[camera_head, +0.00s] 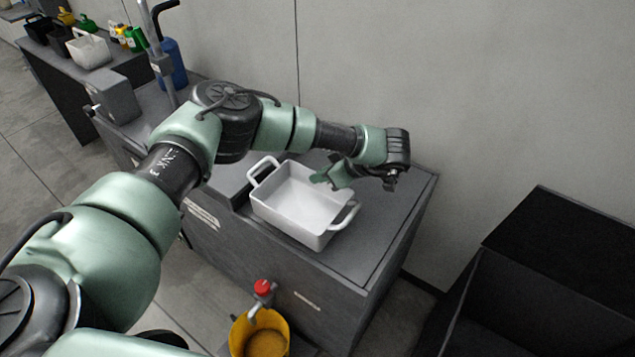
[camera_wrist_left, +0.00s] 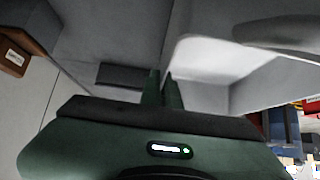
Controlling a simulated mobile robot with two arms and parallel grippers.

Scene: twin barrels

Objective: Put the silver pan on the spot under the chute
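The silver pan (camera_head: 290,218) is a pale rectangular dish with a loop handle at each end. It sits on the grey cabinet top, and its pale inside also shows at the right of the left wrist view (camera_wrist_left: 212,62). My left gripper (camera_head: 328,177) is at the pan's far long side, pointing down by the rim. In the left wrist view its two fingers (camera_wrist_left: 163,85) stand close together with a narrow gap. I cannot tell whether the rim is between them. My right gripper is not in view. I cannot make out the chute or the spot under it for certain.
The grey cabinet top (camera_head: 393,205) is bare right of the pan. A yellow bucket (camera_head: 244,335) stands below a red-topped tap (camera_head: 263,288) at the front. A black bin (camera_head: 540,270) is at right. A bench with several containers (camera_head: 88,50) is at far left. A wall rises behind.

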